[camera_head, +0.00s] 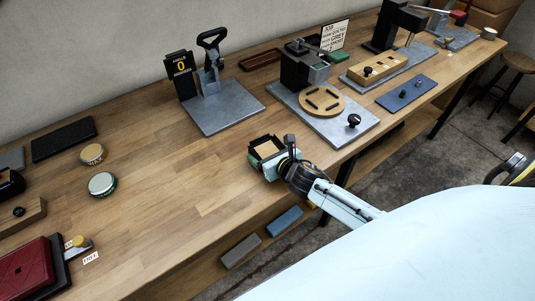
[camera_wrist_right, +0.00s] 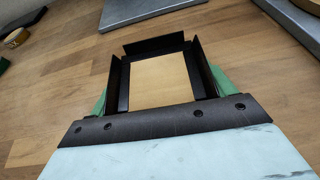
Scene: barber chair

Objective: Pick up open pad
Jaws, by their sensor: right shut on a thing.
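My right gripper (camera_head: 268,152) is near the front edge of the workbench, with its arm coming in from the lower right. The pad also shows in the head view (camera_head: 266,147). I cannot tell whether its underside touches the bench. My left gripper is not in view.
The wooden workbench (camera_head: 170,215) is clear around the gripper. A grey-based press (camera_head: 225,115) stands behind it, and a plate with a round tan disc (camera_head: 322,102) at right. Two round tins (camera_head: 92,153) and a dark red case (camera_head: 25,270) lie at left.

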